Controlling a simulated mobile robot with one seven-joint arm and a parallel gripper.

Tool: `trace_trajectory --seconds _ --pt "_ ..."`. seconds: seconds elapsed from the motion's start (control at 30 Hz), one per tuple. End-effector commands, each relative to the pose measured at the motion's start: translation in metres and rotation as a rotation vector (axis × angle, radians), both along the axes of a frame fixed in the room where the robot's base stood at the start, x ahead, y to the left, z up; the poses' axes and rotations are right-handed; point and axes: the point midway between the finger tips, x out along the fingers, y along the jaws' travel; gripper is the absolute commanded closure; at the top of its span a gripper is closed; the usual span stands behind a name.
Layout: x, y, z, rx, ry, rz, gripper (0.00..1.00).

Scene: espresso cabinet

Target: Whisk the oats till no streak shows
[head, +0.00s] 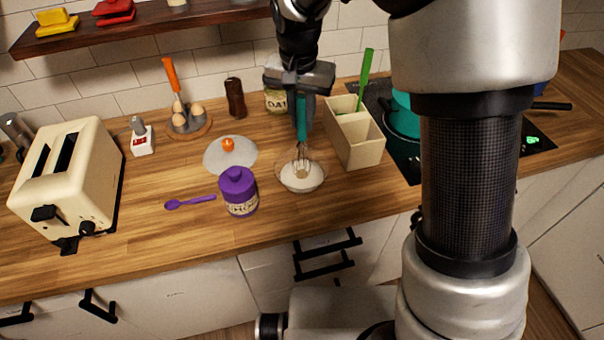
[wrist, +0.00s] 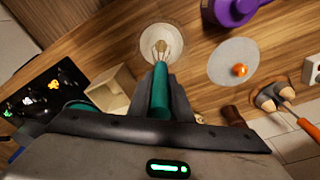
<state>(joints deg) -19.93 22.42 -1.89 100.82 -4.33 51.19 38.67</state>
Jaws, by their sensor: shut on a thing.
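My gripper (head: 301,110) is shut on the teal handle of a whisk (head: 303,153) and holds it upright. The whisk's wire head is down in a clear bowl (head: 318,187) with pale contents on the wooden counter. In the wrist view, the whisk's teal handle (wrist: 160,92) runs from my gripper (wrist: 160,100) to the bowl (wrist: 145,35). The contents look off-white, with a tan patch at the wires in the wrist view. Whether streaks show there is too small to tell.
A purple jar (head: 238,192), a purple spoon (head: 190,202) and a lid with an orange knob (head: 230,156) lie left of the bowl. A beige holder (head: 356,140) stands close on its right, before a black hob (head: 408,165). A cream toaster (head: 70,180) is far left.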

Motion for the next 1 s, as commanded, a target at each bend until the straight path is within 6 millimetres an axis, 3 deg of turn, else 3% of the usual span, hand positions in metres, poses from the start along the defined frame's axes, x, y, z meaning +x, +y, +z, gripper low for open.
trace_trajectory --seconds 0.57,1.0 --pt "-0.002 -0.001 0.003 0.000 0.001 0.003 1.00" --pt "-0.003 -0.001 0.044 0.000 0.001 0.002 1.00"
